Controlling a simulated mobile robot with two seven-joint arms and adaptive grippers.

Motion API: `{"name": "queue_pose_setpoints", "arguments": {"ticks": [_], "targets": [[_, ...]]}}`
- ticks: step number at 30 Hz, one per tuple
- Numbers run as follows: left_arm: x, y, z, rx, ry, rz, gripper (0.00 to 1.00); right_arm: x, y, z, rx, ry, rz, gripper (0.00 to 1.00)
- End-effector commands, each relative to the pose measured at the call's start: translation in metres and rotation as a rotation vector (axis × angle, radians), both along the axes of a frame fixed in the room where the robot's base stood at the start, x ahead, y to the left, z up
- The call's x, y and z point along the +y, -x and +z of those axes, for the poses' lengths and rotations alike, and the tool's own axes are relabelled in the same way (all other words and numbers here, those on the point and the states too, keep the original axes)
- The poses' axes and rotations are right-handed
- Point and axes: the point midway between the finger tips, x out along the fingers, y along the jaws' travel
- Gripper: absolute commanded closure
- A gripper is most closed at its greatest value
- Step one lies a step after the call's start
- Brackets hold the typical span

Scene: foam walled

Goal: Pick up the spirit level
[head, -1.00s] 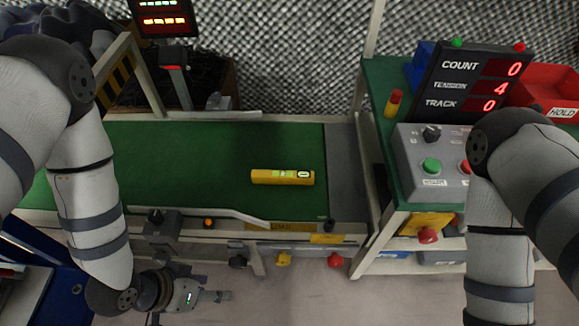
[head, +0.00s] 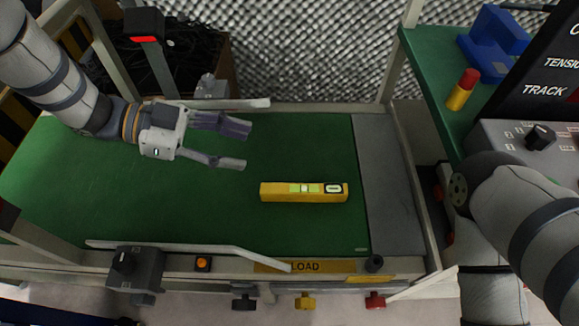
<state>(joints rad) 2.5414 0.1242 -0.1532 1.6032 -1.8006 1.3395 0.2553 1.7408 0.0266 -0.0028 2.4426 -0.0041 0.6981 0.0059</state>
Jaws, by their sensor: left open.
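The yellow spirit level (head: 285,193) lies flat on the green conveyor belt (head: 90,185), its length running left to right, near the belt's right end. Pale green and white vial windows show on its right half. My left gripper (head: 248,146) is open and empty over the belt. It is up and to the left of the spirit level and apart from it, with its fingers pointing right. My right arm shows at the lower right, but its gripper is out of view.
Guide rails (head: 190,246) run along the belt's near and far edges. A grey end plate (head: 395,190) lies right of the belt.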

Motion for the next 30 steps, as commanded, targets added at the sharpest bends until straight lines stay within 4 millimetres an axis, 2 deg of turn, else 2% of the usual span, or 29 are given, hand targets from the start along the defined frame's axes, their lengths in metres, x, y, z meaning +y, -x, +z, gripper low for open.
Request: {"name": "queue_pose_setpoints", "arguments": {"ticks": [1, 3, 6, 9, 15, 20, 25, 30], "targets": [[0.000, 0.005, -0.045, 0.038, 0.000, -0.001, 0.53, 0.000, 0.010, -0.026, 0.035, 0.000, 0.000, 0.36], [0.000, 0.006, -0.067, 0.056, 0.000, -0.001, 0.53, 0.000, 0.014, -0.039, 0.054, 0.000, 0.001, 0.36], [0.000, 0.007, -0.086, 0.069, 0.000, -0.001, 0.53, 0.000, 0.018, -0.049, 0.072, 0.001, 0.001, 0.36], [-0.007, 0.007, -0.093, 0.073, 0.000, -0.001, 0.53, 0.000, 0.019, -0.053, 0.076, 0.000, 0.001, 0.36], [-0.048, 0.008, -0.106, 0.072, 0.001, -0.002, 0.53, 0.001, 0.021, -0.058, 0.083, -0.002, 0.002, 0.36], [-0.067, 0.007, -0.113, 0.070, 0.000, 0.000, 0.53, 0.001, 0.022, -0.060, 0.087, -0.002, 0.002, 0.36], [-0.099, 0.010, -0.124, 0.072, 0.000, -0.002, 0.53, 0.002, 0.024, -0.067, 0.098, -0.003, 0.003, 0.36], [-0.114, 0.009, -0.128, 0.069, -0.001, 0.001, 0.53, 0.002, 0.025, -0.069, 0.101, -0.003, 0.003, 0.36]]}}
